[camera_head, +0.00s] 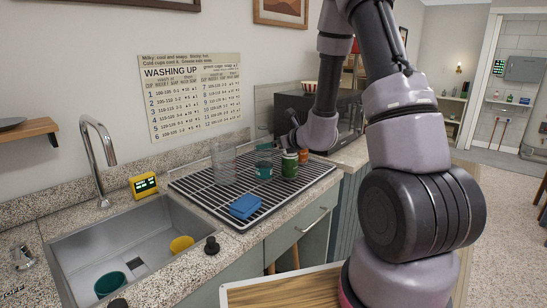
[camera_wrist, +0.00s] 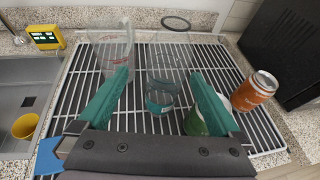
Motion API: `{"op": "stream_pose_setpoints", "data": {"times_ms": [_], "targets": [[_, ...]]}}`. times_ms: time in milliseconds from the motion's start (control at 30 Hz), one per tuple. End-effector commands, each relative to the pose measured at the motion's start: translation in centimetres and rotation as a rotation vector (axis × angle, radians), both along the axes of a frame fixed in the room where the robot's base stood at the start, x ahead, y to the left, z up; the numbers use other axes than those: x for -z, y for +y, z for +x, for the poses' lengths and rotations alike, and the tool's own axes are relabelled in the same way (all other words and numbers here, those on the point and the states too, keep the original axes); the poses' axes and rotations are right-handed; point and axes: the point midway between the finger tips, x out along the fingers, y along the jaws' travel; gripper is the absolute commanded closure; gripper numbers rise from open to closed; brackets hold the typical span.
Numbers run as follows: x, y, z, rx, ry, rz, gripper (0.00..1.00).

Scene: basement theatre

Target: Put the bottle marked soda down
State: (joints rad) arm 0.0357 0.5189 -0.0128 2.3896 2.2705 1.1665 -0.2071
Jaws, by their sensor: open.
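A clear bottle with a teal label (camera_wrist: 160,103) stands on the wire drying rack (camera_wrist: 82,112). It also shows in the head view (camera_head: 264,168). I cannot read its label, so I cannot confirm that it says soda. My gripper (camera_wrist: 160,74) is open, with its teal fingers on either side of the bottle and visible gaps between. In the head view, my wrist reaches over the rack just behind the green can (camera_head: 290,166). In the wrist view, my right finger partly hides this can (camera_wrist: 194,124).
An orange can (camera_wrist: 254,91) stands to the right on the rack, and a clear measuring jug (camera_wrist: 113,48) to the left. A blue sponge (camera_head: 245,206) lies at the rack's front. The sink (camera_head: 150,235) holds a teal cup and a yellow cup. A black microwave (camera_wrist: 288,50) stands right.

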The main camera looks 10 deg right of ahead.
Motion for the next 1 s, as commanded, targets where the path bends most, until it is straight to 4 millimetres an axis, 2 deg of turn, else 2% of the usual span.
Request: {"op": "stream_pose_setpoints", "data": {"times_ms": [100,200,400,667,1000], "targets": [[1.3,-0.8,0.3,0.048,0.020,0.012,0.00],[1.9,-0.8,1.0,0.063,0.025,0.015,0.00],[3.1,0.3,3.7,0.061,0.023,0.014,0.00],[3.9,1.2,5.6,0.061,0.023,0.014,0.00],[5.4,3.0,9.4,0.061,0.024,0.014,0.00]]}}
